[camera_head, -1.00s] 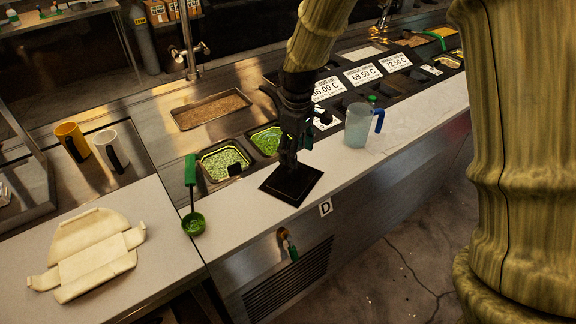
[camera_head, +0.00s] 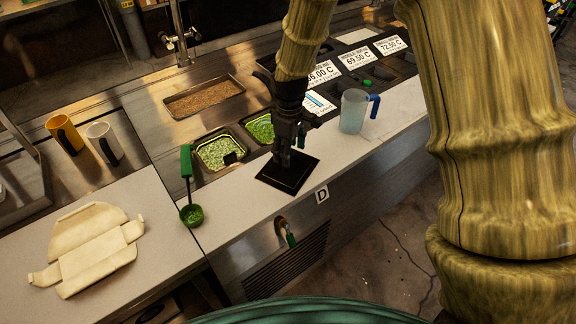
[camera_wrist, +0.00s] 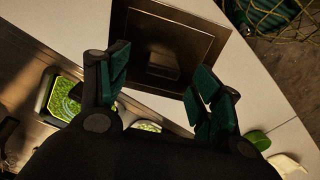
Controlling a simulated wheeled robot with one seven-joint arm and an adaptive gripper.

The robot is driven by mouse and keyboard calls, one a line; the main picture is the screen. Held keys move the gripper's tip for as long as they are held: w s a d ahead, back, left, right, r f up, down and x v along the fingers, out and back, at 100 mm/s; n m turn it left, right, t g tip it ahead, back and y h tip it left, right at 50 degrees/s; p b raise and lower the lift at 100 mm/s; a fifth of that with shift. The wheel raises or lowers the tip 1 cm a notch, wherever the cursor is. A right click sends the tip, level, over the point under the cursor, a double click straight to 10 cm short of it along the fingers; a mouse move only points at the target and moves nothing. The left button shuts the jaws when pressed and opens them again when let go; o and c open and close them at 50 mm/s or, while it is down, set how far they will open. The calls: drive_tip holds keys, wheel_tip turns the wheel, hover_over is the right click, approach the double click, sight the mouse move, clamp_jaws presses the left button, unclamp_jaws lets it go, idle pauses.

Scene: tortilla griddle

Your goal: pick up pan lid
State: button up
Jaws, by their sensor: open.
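The pan lid (camera_head: 288,180) is a flat black square plate lying on the pale counter strip in front of the green food pans. In the wrist view the lid (camera_wrist: 186,38) shows a raised dark handle (camera_wrist: 163,62) at its middle. My gripper (camera_head: 284,160) points down over the lid in the head view and hides part of it. In the wrist view my gripper (camera_wrist: 161,84) is open, with its green-padded fingers apart and the handle showing between them. Nothing is held. I cannot tell the exact height of the fingertips above the lid.
A blue-handled jug (camera_head: 353,112) stands right of the lid. A green-handled ladle (camera_head: 187,185) lies to its left. Behind are pans of green food (camera_head: 217,152) and a brown-filled tray (camera_head: 204,98). Bare counter (camera_head: 235,210) lies left of the lid.

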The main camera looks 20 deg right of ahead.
drive_tip(key=f, duration=0.1)
drive_tip(key=p, duration=0.1)
drive_tip(key=f, duration=0.1)
drive_tip(key=shift+a+f, duration=0.25)
drive_tip(key=shift+f, duration=0.1)
drive_tip(key=shift+f+p, duration=0.45)
drive_tip(key=shift+f, duration=0.45)
drive_tip(key=c, duration=1.2)
